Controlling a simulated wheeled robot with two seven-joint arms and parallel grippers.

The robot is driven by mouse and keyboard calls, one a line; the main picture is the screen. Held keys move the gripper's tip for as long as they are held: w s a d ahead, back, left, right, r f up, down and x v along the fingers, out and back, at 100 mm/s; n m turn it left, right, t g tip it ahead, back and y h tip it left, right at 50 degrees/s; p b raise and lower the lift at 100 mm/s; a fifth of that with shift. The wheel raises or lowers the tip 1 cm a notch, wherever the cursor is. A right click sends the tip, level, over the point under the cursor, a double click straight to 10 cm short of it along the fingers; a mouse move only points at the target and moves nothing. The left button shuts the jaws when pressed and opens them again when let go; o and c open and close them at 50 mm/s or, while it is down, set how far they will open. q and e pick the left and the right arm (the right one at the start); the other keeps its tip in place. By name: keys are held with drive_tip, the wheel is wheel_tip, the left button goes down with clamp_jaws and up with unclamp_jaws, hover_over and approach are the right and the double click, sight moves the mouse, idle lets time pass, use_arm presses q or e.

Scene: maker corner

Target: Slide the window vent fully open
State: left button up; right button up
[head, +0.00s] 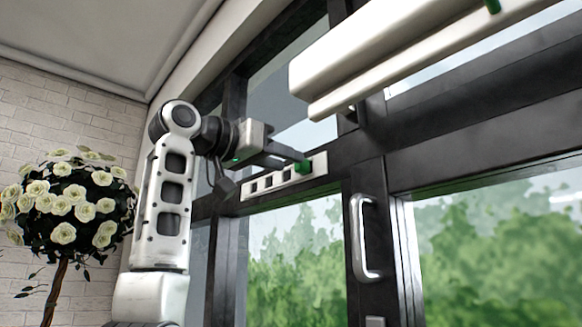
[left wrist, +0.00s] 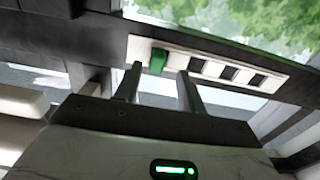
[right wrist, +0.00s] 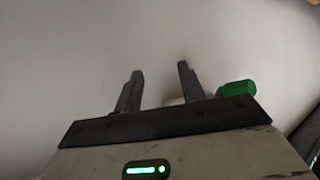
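The window vent (head: 285,177) is a white strip with a row of dark slots on the black window frame, above the glass. Its green knob (head: 303,167) is at the strip's right end in the head view, with the slots to its left. My left gripper (head: 297,157) is at the knob. In the left wrist view the left gripper (left wrist: 160,72) is open, and the green knob (left wrist: 157,60) shows between the fingertips; I see no finger pressing it. My right gripper (right wrist: 159,72) is open and empty before a plain pale surface, out of the head view.
A long white boxy body (head: 400,55) crosses the upper right of the head view. A silver door handle (head: 363,237) is below and right of the vent. A white-flowered tree (head: 75,205) stands at left. A green cylinder (right wrist: 237,88) is right of my right gripper's fingers.

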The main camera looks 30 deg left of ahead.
use_arm(q)
drive_tip(key=b+v, duration=0.3)
drive_tip(key=v, duration=1)
use_arm(e)
drive_tip(key=shift+w+a+f, duration=0.2)
drive_tip(key=shift+a+f, duration=0.2)
drive_tip(key=shift+f, duration=0.1)
use_arm(q)
drive_tip(key=shift+a, duration=0.15)
use_arm(e)
drive_tip(key=shift+f, duration=0.15)
